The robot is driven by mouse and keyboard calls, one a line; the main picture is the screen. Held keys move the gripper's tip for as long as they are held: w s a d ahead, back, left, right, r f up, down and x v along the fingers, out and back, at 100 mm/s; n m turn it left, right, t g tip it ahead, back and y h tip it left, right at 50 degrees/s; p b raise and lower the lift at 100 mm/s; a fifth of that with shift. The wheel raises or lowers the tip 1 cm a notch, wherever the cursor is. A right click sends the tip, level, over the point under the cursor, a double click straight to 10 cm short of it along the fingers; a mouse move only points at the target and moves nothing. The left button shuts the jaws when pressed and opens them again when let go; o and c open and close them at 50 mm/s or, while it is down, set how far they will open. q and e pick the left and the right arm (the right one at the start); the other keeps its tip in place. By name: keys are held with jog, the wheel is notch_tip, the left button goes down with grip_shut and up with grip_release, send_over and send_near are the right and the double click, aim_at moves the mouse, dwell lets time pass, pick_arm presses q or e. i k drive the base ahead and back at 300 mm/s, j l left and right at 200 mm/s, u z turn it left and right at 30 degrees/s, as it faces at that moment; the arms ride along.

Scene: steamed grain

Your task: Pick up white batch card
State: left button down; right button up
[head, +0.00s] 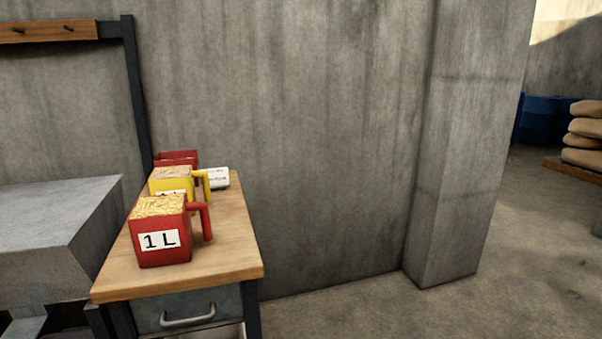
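A small white card-like item with dark markings (217,178) is at the back right of the wooden-topped table (228,257). It is partly hidden behind the handle of a yellow measuring cup (172,184); I cannot tell for certain that it is the batch card. A red cup labelled "1 L" (163,232), filled with grain, stands in front of the yellow one, which also holds grain. Another red cup (178,157) stands behind them. Neither of my grippers shows in the head view.
A grey block-like basin or counter (62,228) stands left of the table. A wooden peg rail (48,31) hangs above it on a dark post. A concrete pillar (462,150) juts out at the right. Stacked sacks (585,135) and blue barrels (540,118) are beyond. The floor right of the table is clear.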

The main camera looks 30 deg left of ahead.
aim_at(219, 178)
jog(key=i+l, duration=0.15)
jog(key=i, duration=0.35)
jog(key=i+l+z, duration=0.1)
jog(key=i, duration=0.4)
jog(key=i+u, duration=0.15)
jog(key=u, duration=0.3)
jog(key=i+l+u, duration=0.1)
jog(key=u, duration=0.3)
jog(key=i+l+u, duration=0.1)
jog(key=u, duration=0.35)
jog(key=i+l, duration=0.05)
jog(key=i, duration=0.05)
